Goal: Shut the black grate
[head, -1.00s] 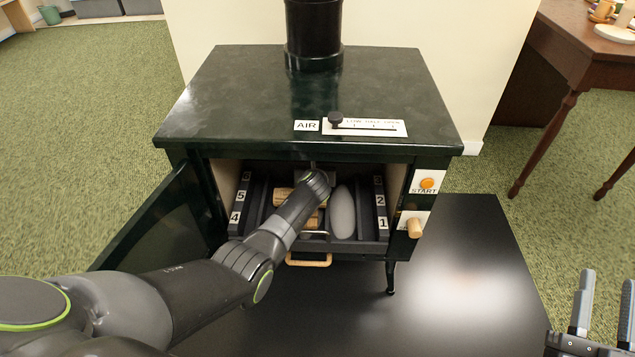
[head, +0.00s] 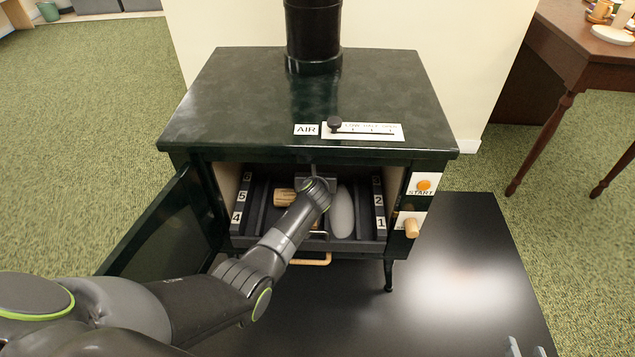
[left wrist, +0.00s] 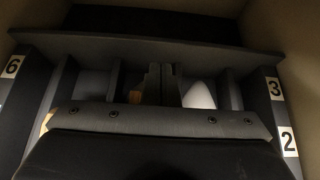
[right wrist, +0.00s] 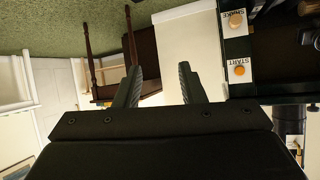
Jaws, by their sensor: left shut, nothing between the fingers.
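The black grate (head: 352,245) is a slotted dark tray inside the open stove. Numbered labels run along its two sides. It holds a wooden log (head: 285,197) and a pale grey oval object (head: 342,213). My left arm reaches through the stove opening over the grate. Its fingertips are hidden in the head view. In the left wrist view my left gripper (left wrist: 161,75) is shut and empty, above the slots and in front of a dark crosswise wall. I cannot tell whether it touches the grate. My right gripper (right wrist: 159,78) is open and empty, away from the grate.
The stove door (head: 165,225) stands open at the left. An air slider (head: 362,131) is on the stove top. A start button (head: 424,186) and a wooden knob (head: 412,228) are at the right. A wooden handle (head: 312,260) is below the grate. A brown table (head: 580,60) stands right.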

